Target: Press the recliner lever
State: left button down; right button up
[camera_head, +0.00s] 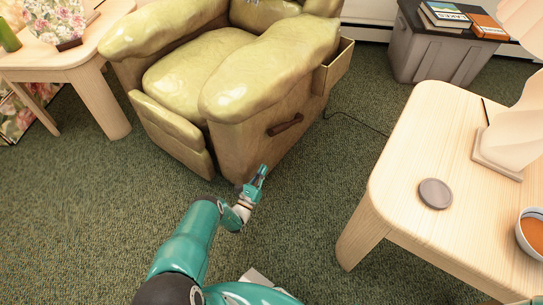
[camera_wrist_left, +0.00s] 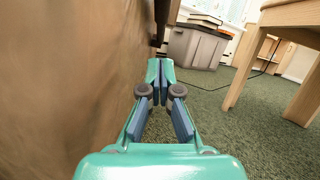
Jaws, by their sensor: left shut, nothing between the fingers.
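The recliner (camera_head: 250,80) is a glossy yellow-green armchair at the top middle of the head view. Its lever (camera_head: 285,125) is a dark brown bar on the side panel below the near armrest. My left gripper (camera_head: 262,170) is shut and empty, below and a little left of the lever, apart from it. In the left wrist view, my left gripper (camera_wrist_left: 160,68) points forward along the brown recliner side (camera_wrist_left: 70,80), which fills the left. A dark piece at the top, above the fingertips, may be the lever; I cannot tell. My right gripper is not in view.
A light wooden table (camera_head: 415,130) with a grey coaster (camera_head: 435,193) and an orange-filled bowl (camera_head: 532,232) stands at the right. Another wooden table (camera_head: 75,55) is left of the recliner. A grey storage box (camera_head: 440,55) stands behind.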

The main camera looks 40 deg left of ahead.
pick_arm(q)
jog(key=b, duration=0.3)
send_near(286, 125)
notch_tip(286, 125, down, 3)
jog(key=shift+w+a+r+p, duration=0.25)
jog(key=shift+w+a+r, duration=0.05)
jog(key=shift+r, duration=0.3)
jog(key=shift+w+a+r+p, duration=0.25)
jog(key=shift+w+r+p, duration=0.05)
jog(key=shift+r, duration=0.3)
jog(key=shift+w+a+r+p, duration=0.25)
jog(key=shift+w+a+r, duration=0.1)
jog(key=shift+r, duration=0.2)
